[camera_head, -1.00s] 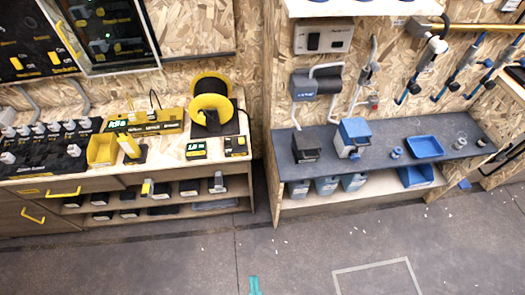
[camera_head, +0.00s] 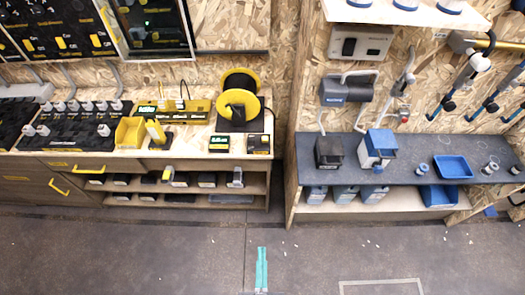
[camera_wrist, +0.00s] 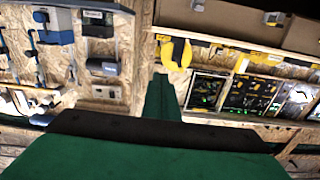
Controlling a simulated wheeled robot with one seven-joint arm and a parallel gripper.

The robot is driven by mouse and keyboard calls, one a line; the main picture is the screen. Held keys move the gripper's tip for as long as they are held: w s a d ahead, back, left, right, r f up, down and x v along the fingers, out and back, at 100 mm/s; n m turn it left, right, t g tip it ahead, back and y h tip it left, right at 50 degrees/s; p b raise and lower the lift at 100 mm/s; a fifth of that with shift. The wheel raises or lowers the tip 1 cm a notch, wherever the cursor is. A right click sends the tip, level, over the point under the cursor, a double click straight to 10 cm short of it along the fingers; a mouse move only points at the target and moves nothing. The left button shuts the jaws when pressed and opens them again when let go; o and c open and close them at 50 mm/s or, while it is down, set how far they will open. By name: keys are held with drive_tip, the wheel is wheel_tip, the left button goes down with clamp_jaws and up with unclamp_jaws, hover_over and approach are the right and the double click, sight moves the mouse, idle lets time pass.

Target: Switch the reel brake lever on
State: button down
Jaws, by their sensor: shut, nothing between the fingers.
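The yellow and black reel (camera_head: 240,95) stands at the right end of the left workbench, against the wooden wall. A black part shows on its front, but I cannot make out the brake lever or its position. The reel also shows in the upside-down wrist view as a yellow shape (camera_wrist: 177,52), above the green fingers. My gripper (camera_head: 261,268) shows as a teal shape over the floor, in front of the benches and well apart from the reel. In the wrist view my gripper (camera_wrist: 162,98) is shut and empty.
The left workbench (camera_head: 80,162) carries a yellow bin (camera_head: 130,132), a black panel of switches and small boxes. The right bench (camera_head: 405,175) holds a blue tray (camera_head: 453,167) and blue-white devices. A gap separates the benches. The grey floor (camera_head: 150,255) in front is clear.

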sight(264, 142)
drive_tip(key=w+f+t, duration=0.2)
drive_tip(key=w, duration=1.1)
drive_tip(key=w+f+t, duration=0.2)
drive_tip(key=w+t, duration=0.1)
drive_tip(key=w, duration=1)
drive_tip(key=shift+w+d+f, duration=0.2)
drive_tip(key=shift+d+f, duration=0.05)
drive_tip(key=shift+d, duration=0.05)
drive_tip(key=x, duration=1.3)
drive_tip(key=shift+w+r, duration=0.25)
drive_tip(key=shift+r, duration=0.1)
